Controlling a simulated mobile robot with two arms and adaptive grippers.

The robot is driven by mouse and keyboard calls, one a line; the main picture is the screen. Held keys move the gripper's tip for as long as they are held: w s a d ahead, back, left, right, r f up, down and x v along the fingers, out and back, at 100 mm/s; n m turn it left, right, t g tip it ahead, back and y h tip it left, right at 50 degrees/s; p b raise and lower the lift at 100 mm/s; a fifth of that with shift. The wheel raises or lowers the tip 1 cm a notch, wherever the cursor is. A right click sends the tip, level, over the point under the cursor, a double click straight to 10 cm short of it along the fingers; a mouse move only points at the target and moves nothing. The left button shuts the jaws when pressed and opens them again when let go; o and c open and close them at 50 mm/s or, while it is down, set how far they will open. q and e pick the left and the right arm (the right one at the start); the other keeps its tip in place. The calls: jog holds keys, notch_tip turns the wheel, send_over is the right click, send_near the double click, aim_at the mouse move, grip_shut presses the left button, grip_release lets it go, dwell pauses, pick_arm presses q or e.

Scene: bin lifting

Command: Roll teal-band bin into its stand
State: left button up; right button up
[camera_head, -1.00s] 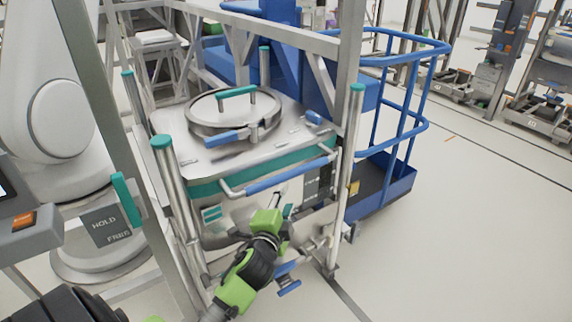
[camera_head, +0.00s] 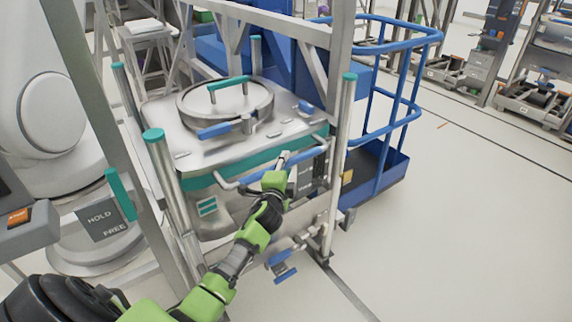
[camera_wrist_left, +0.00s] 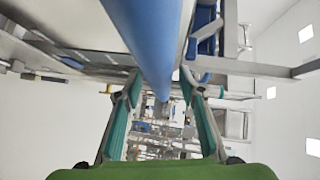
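The steel bin (camera_head: 215,198) has a teal band (camera_head: 262,163) around its upper part and a round lid with a teal handle on top. It sits upright among metal posts with teal caps, such as the front left post (camera_head: 165,180); these look like the stand. A bar handle with a blue grip (camera_head: 310,154) crosses its front. My left gripper (camera_head: 284,160) is at this handle. In the left wrist view its fingers (camera_wrist_left: 162,118) are apart, with the blue grip (camera_wrist_left: 152,40) running between them; contact cannot be told. My right gripper is not in view.
A panel marked HOLD and FREE (camera_head: 102,217) is at the left, beside a white machine (camera_head: 50,110). A blue railed platform (camera_head: 385,175) stands behind the bin to the right. A blue pedal (camera_head: 284,272) is low in front. Floor to the right (camera_head: 460,230) is clear.

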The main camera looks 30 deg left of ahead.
pick_arm(q)
jog(key=shift+w+a, duration=0.15)
jog(key=shift+w, duration=0.3)
grip_shut()
jog(key=shift+w+a+r, duration=0.2)
jog(key=shift+a+r, duration=0.05)
jog(key=shift+a, duration=0.4)
jog(key=shift+w+a+r, duration=0.2)
jog(key=shift+a, duration=0.4)
grip_release()
jog(key=shift+w+a+f, duration=0.15)
jog(key=shift+a+f, duration=0.15)
jog(key=shift+a, duration=0.05)
jog(key=v, duration=1.2)
jog(key=shift+d, duration=0.15)
jog(key=shift+f, duration=0.1)
